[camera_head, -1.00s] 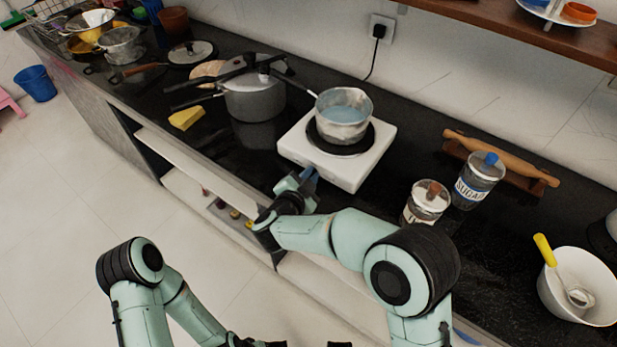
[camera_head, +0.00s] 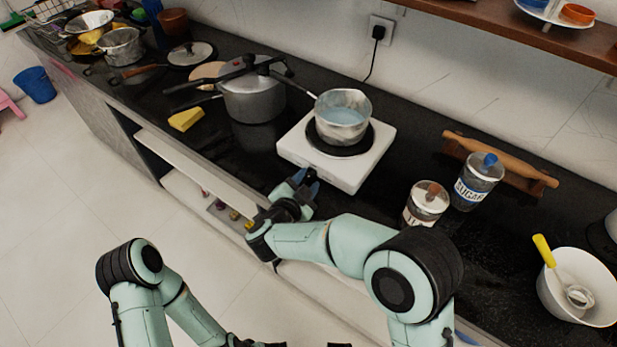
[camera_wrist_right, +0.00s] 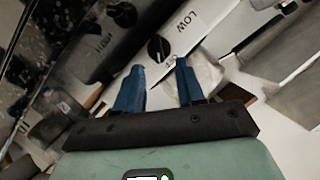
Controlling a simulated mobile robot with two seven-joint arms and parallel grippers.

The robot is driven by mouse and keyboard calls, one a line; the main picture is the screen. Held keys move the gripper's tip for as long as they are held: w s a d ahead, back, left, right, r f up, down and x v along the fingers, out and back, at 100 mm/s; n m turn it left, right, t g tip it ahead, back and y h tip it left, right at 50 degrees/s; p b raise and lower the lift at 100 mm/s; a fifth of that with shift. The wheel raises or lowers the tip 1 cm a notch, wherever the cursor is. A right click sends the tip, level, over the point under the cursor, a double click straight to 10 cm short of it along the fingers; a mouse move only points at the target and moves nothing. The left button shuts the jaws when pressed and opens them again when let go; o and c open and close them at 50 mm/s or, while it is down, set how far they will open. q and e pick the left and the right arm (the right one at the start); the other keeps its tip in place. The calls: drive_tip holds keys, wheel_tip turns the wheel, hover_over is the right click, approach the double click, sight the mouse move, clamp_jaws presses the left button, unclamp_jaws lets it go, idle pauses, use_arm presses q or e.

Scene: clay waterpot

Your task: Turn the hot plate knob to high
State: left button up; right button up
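The white hot plate (camera_head: 352,179) stands on the dark counter, and a metal saucepan (camera_head: 341,127) of bluish liquid sits on its black burner. In the right wrist view, the round black knob (camera_wrist_right: 158,48) is on the white front panel between the words LOW (camera_wrist_right: 184,22) and HIGH (camera_wrist_right: 104,43). My right gripper (camera_head: 306,177) is at the hot plate's front edge. In its wrist view, the two blue fingers (camera_wrist_right: 158,78) are apart with nothing between them; the knob lies just beyond their tips. The knob cannot be made out in the head view.
A pressure cooker (camera_head: 254,96) stands left of the hot plate, with a yellow block (camera_head: 186,119) nearby. Two glass jars (camera_head: 426,203) (camera_head: 478,182) stand at the right, near a rolling pin (camera_head: 500,158). The open shelf (camera_head: 205,180) is below the counter.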

drive_tip(key=v, duration=1.1)
drive_tip(key=shift+p, duration=0.35)
drive_tip(key=shift+s+a+r, duration=0.1)
